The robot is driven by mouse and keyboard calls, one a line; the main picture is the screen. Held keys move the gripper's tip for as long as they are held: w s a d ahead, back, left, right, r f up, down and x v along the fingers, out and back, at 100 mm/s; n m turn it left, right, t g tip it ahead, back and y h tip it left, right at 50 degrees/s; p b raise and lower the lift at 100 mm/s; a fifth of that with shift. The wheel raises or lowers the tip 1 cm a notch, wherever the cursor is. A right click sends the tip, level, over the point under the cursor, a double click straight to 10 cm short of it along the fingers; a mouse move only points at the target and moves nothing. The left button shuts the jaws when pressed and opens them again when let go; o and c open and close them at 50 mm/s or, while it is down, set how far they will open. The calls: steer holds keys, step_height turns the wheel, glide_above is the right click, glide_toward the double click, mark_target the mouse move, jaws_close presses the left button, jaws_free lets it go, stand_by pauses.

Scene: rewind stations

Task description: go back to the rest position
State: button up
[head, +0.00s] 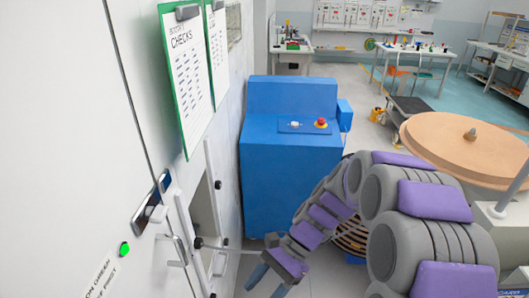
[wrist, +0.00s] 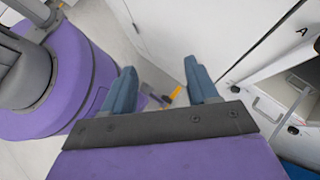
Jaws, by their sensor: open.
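My gripper (head: 266,284) is low in the middle of the head view, at the end of my grey and purple arm, in front of the blue cabinet (head: 290,165). Its blue-grey fingers point down and to the left. In the wrist view my gripper (wrist: 158,78) shows two fingers spread well apart, with nothing held between them. The floor and a small yellow-orange strip show past the fingertips.
A white wall panel (head: 130,120) with clipboards (head: 186,75) runs along the left, close to my gripper. A small door (head: 188,240) there stands open, with a rod (head: 215,247) near it. A round tan table (head: 465,145) stands right. Floor shows farther back.

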steer(key=s+d+r+n+t+h, duration=0.2)
steer(key=s+d+r+n+h, duration=0.1)
steer(key=s+d, duration=0.4)
steer(key=s+d+r+n+t+h, duration=0.3)
steer(key=s+d+n, duration=0.3)
steer(key=s, duration=0.4)
steer(key=shift+d+n+h, duration=0.4)
steer(key=shift+d+h, duration=0.25)
steer(key=shift+h, duration=0.25)
steer(key=shift+s, duration=0.1)
stand_by(0.5)
